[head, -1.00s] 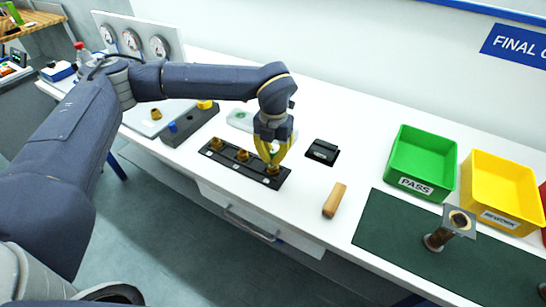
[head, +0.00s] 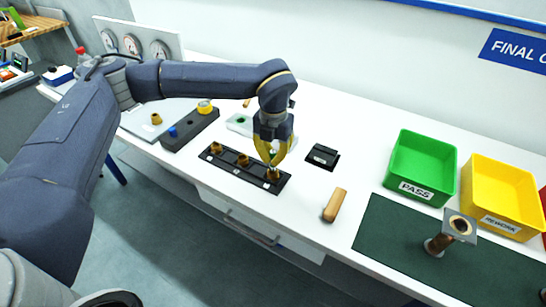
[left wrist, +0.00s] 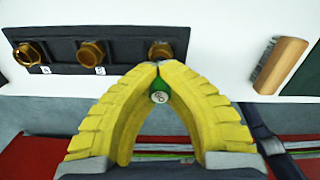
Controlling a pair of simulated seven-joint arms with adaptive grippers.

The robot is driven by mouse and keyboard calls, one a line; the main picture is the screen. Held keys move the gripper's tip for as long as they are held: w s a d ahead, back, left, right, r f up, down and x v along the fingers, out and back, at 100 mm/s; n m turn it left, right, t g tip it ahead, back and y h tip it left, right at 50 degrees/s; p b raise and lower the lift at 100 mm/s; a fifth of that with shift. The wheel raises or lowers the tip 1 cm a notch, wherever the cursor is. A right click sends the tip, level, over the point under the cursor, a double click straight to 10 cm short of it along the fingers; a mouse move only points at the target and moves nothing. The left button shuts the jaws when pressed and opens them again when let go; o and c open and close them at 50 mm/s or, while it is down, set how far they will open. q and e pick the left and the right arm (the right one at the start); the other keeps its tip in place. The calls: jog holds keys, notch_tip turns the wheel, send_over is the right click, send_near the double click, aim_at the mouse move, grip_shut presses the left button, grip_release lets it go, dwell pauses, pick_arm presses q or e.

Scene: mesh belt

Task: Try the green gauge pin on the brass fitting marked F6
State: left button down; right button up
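A black rack (head: 226,165) holds three brass fittings in a row. My left gripper (head: 272,161), with yellow fingers, is over the right-hand fitting (head: 274,174). In the left wrist view the fingers (left wrist: 158,66) close around the green gauge pin (left wrist: 159,92), whose round end carries small white lettering. The same right-hand fitting (left wrist: 160,50) is just beyond the fingertips, partly covered by them. I cannot tell whether the pin's tip is inside it. The other fittings are the middle (head: 243,159) and left (head: 216,148) ones. The rack's labels are too small to read. My right gripper is out of view.
A dark block (head: 190,130) with blue and yellow pieces stands left of the rack. A black block (head: 322,156) and a wooden-handled piece (head: 335,205) lie to the right. Green PASS bin (head: 421,198) and yellow REWORK bin (head: 512,229) stand beyond a dark green mat (head: 385,235).

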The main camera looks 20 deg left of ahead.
pick_arm(q)
jog(key=shift+r, duration=3)
